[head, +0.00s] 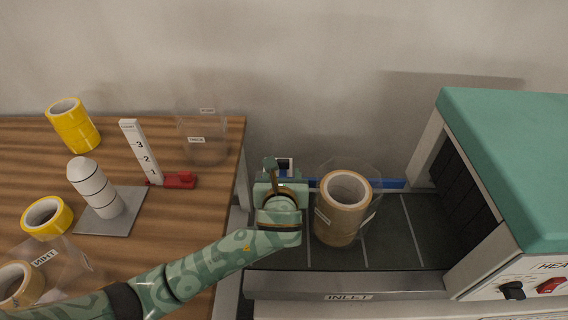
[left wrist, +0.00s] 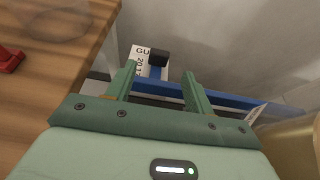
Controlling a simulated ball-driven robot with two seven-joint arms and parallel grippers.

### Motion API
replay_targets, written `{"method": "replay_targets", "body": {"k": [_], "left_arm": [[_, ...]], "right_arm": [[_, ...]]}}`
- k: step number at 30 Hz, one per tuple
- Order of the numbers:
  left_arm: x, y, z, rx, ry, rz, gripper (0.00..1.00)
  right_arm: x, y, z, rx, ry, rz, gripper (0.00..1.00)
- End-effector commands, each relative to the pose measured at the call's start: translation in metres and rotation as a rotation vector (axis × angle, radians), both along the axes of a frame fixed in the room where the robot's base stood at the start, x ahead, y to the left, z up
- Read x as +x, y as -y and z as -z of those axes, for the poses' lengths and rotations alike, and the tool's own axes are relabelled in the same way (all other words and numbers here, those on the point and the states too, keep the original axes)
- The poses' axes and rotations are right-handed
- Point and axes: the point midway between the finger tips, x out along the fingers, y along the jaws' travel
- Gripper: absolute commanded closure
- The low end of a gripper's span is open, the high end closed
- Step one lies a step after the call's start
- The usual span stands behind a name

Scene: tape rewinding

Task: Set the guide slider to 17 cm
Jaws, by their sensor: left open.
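The guide slider's black knob (left wrist: 159,58) shows in the left wrist view, beyond and between my fingertips. It stands on a blue stem in front of a white label (left wrist: 138,63) with partly hidden letters and numbers, "20" and "17" among them. The blue guide rail (left wrist: 235,98) runs to the right from there; it also shows in the head view (head: 390,183). My left gripper (left wrist: 159,72) is open, its two green fingers apart, with nothing visibly held. In the head view the left gripper (head: 270,172) is over the conveyor's left end and partly hides the slider. My right gripper is not in view.
A clear bin with brown tape rolls (head: 341,208) stands on the dark conveyor (head: 398,240), close right of my gripper. A green-topped machine (head: 520,160) is at right. The wooden table (head: 150,270) holds yellow tape, a white post, a red-based gauge and clear bins.

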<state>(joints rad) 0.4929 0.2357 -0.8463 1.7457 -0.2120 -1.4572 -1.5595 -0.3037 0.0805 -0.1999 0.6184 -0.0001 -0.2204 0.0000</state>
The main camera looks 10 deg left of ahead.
Motion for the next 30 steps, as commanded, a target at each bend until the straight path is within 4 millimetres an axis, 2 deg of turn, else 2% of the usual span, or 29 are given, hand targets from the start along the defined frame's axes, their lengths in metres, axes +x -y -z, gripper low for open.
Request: {"method": "replay_targets", "body": {"k": [1, 9, 15, 23, 24, 29, 30], "left_arm": [[0.013, -0.003, 0.013, 0.002, -0.004, -0.002, 0.47], [0.063, -0.013, 0.033, 0.001, -0.004, 0.0, 0.47], [0.079, -0.016, 0.035, 0.001, -0.002, 0.0, 0.47], [0.08, -0.016, 0.034, 0.0, -0.001, 0.001, 0.47], [0.08, -0.016, 0.034, 0.0, -0.001, 0.001, 0.5], [0.08, -0.016, 0.034, 0.0, -0.001, 0.001, 0.95], [0.08, -0.016, 0.034, 0.0, -0.001, 0.001, 1.0]], "right_arm": [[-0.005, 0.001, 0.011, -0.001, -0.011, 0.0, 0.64], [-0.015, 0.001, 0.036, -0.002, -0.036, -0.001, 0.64], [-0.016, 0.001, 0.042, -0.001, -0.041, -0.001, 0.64], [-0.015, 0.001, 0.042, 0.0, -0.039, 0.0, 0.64], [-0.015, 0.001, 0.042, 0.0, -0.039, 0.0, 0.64], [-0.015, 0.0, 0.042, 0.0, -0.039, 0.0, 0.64], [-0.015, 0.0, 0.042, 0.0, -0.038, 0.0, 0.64]]}}
